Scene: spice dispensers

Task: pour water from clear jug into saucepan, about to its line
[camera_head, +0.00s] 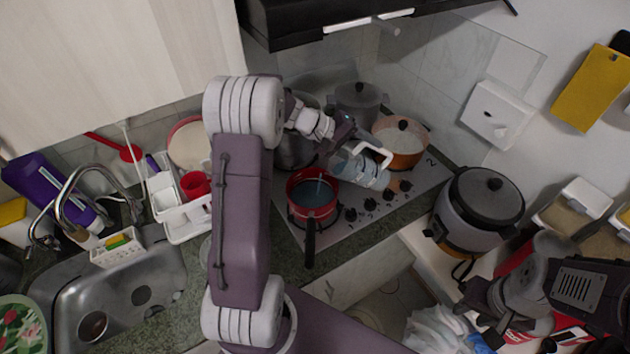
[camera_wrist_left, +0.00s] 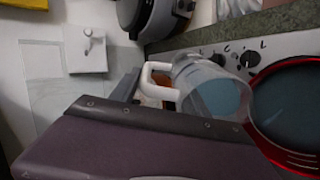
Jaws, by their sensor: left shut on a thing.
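The clear jug (camera_head: 358,170) with a white handle (camera_head: 376,151) is tipped to the left, with its mouth at the right rim of the red saucepan (camera_head: 292,198). My left gripper (camera_head: 352,138) is shut on the jug near its handle. Bluish water shows in the tilted jug (camera_wrist_left: 212,95) in the left wrist view. Water also lies in the saucepan (camera_wrist_left: 262,125), and a pale streak, seemingly a stream, shows above it in the head view. I cannot make out the line inside the pan. My right gripper (camera_head: 487,312) is at the lower right; its jaws are unclear.
The saucepan stands at the front left of the stove (camera_head: 420,176), its black handle (camera_head: 309,245) pointing forward. An orange pot (camera_head: 405,153) and grey pots stand behind. A rice cooker (camera_head: 480,210) is at right, a sink (camera_head: 125,285) at left.

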